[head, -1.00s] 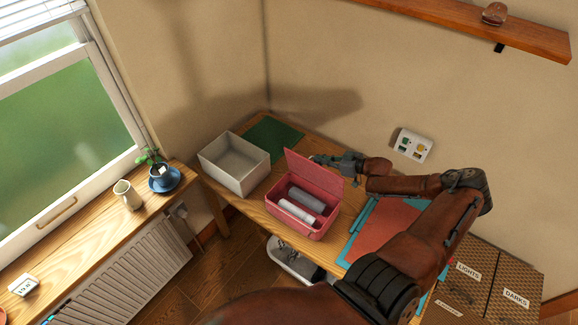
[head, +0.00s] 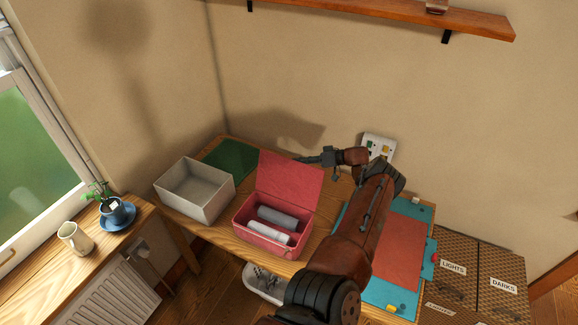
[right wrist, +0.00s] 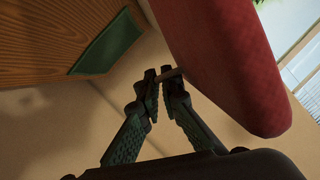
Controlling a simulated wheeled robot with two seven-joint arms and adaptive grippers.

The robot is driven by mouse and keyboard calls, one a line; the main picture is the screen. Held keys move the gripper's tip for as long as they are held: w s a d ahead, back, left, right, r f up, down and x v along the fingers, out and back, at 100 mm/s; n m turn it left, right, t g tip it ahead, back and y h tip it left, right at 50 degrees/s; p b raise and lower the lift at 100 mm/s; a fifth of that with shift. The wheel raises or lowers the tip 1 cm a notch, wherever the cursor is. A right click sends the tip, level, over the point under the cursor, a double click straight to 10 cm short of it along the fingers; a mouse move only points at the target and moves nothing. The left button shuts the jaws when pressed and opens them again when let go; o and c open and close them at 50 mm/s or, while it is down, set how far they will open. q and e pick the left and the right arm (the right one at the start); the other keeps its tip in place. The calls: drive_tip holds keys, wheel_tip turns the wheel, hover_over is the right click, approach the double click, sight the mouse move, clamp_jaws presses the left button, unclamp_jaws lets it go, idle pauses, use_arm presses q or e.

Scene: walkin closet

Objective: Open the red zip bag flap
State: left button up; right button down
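The red zip bag (head: 272,238) sits on the wooden table, with pale grey rolls inside. Its flap (head: 290,180) stands raised and leans back toward the wall, leaving the bag's top open. My right gripper (head: 312,160) is behind the flap, near its upper edge. My left gripper is not in view.
A grey open box (head: 195,190) and a green mat (head: 230,160) lie left of the bag. A teal and red folder (head: 400,255) lies to the right, partly behind my right arm. A wall socket (head: 379,147) and shelf (head: 400,14) are behind.

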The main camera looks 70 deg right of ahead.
drive_tip(key=shift+s+f, duration=0.2)
drive_tip(key=shift+f, duration=0.2)
drive_tip(key=c, duration=2.4)
unclamp_jaws()
drive_tip(key=shift+r, duration=0.2)
drive_tip(key=v, duration=1.2)
drive_tip(key=shift+d, duration=0.1)
